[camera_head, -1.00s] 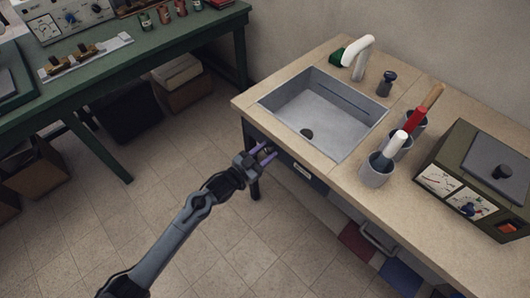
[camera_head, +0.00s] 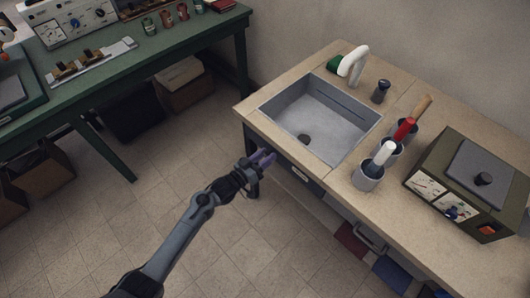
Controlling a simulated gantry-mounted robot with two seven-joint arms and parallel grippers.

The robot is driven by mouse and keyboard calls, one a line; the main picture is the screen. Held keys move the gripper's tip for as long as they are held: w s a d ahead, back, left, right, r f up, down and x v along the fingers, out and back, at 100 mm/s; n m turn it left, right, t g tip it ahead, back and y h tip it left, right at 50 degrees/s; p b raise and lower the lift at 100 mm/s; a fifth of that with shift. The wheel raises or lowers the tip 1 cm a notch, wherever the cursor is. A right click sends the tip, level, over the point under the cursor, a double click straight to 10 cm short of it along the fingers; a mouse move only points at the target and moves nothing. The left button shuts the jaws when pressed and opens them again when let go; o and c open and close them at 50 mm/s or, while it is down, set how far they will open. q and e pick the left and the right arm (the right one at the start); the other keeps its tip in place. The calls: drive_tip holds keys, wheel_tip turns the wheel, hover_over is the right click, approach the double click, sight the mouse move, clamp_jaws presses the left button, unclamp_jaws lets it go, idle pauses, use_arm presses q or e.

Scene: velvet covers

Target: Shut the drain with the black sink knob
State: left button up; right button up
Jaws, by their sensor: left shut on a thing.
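A grey rectangular sink (camera_head: 271,103) is set in the beige counter, with a dark round drain (camera_head: 304,139) near its front corner. The black sink knob (camera_head: 380,91) stands upright on the counter behind the sink's right corner, beside the white faucet (camera_head: 353,64). My left gripper (camera_head: 267,158), with purple fingers, is in front of the counter's front edge, well apart from the knob. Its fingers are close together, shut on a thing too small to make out. My right gripper is not in view.
Grey cups (camera_head: 367,180) holding a red-handled and a white-handled tool stand right of the sink. A green box-shaped device (camera_head: 455,190) stands farther right. A green workbench (camera_head: 190,50) with equipment is at the left. The tiled floor between is clear.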

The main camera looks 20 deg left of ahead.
use_arm(q)
drive_tip(key=n+p, duration=0.3)
drive_tip(key=n, duration=0.2)
drive_tip(key=shift+r+n, duration=0.15)
drive_tip(key=shift+n, duration=0.15)
drive_tip(key=n+p, duration=0.1)
drive_tip(key=n, duration=0.2)
drive_tip(key=shift+p, duration=0.35)
drive_tip(key=shift+n+p, duration=0.4)
drive_tip(key=shift+n, duration=1)
drive_tip(key=shift+f, duration=0.2)
drive_tip(key=o, duration=1.1)
drive_tip(key=shift+c, duration=0.2)
drive_tip(key=shift+a, duration=0.1)
